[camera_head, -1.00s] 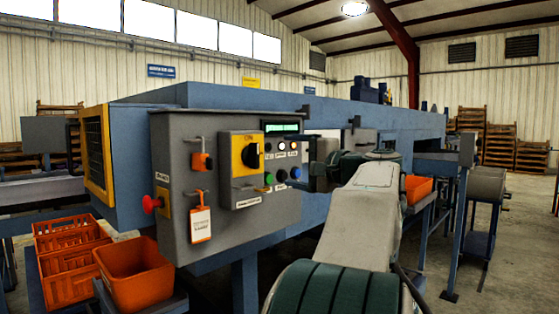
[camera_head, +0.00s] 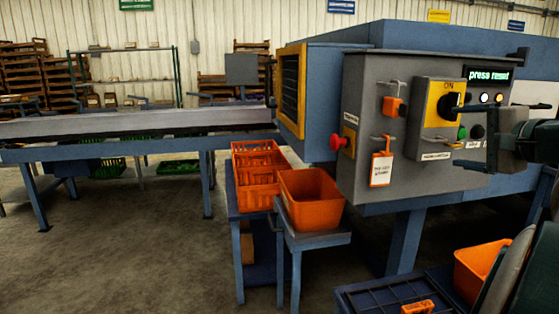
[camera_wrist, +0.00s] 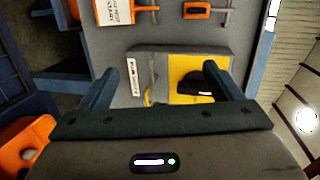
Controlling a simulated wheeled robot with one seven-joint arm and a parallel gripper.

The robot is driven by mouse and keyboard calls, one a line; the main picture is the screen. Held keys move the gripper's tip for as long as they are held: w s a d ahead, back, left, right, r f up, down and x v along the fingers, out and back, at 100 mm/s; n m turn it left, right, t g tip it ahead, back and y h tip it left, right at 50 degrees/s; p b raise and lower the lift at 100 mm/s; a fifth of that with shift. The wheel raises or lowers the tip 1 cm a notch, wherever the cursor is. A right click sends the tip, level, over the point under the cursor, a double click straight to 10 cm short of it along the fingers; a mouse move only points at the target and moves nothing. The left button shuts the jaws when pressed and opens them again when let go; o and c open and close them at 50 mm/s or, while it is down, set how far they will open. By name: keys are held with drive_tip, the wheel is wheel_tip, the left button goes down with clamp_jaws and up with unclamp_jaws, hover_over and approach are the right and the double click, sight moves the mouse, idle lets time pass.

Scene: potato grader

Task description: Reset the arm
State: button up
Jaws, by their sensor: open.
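My gripper (camera_head: 490,137) is at the right of the head view, in front of the right part of the grey control panel (camera_head: 365,100). In the wrist view its two dark fingers (camera_wrist: 159,69) are spread apart with nothing between them. Beyond them is the yellow plate (camera_wrist: 185,65) with the black rotary switch (camera_wrist: 195,85). In the head view the switch (camera_head: 448,105) sits under an "ON" label, and the display (camera_head: 487,74) reads "press reset". My arm shows only partly at the right edge.
A red mushroom button (camera_head: 337,142) and a hanging tag (camera_head: 381,170) are on the panel's left part. Orange bins (camera_head: 312,213) stand below it. Another orange bin (camera_head: 478,268) is at lower right. A conveyor (camera_head: 130,122) runs left. The floor at lower left is clear.

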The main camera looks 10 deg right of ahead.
drive_tip(key=s+a+f+n+g+y+p, duration=0.1)
drive_tip(key=a+f+n+g+p, duration=0.25)
drive_tip(key=a, duration=0.65)
drive_tip(key=s+a+f+n+g+p, duration=0.25)
drive_tip(key=a+f+g+p, duration=0.25)
drive_tip(key=a, duration=0.5)
drive_tip(key=s+a+f+n+g+h+p, duration=0.2)
drive_tip(key=s+a+f+n+p, duration=0.1)
drive_tip(key=s, duration=0.3)
drive_tip(key=s+a+f+n+g+h+p, duration=0.2)
drive_tip(key=s+a+f+n+p, duration=0.2)
drive_tip(key=s+a+n, duration=0.1)
drive_tip(key=shift+s+a+n, duration=0.25)
drive_tip(key=shift+s+n, duration=0.45)
drive_tip(key=shift+s, duration=0.05)
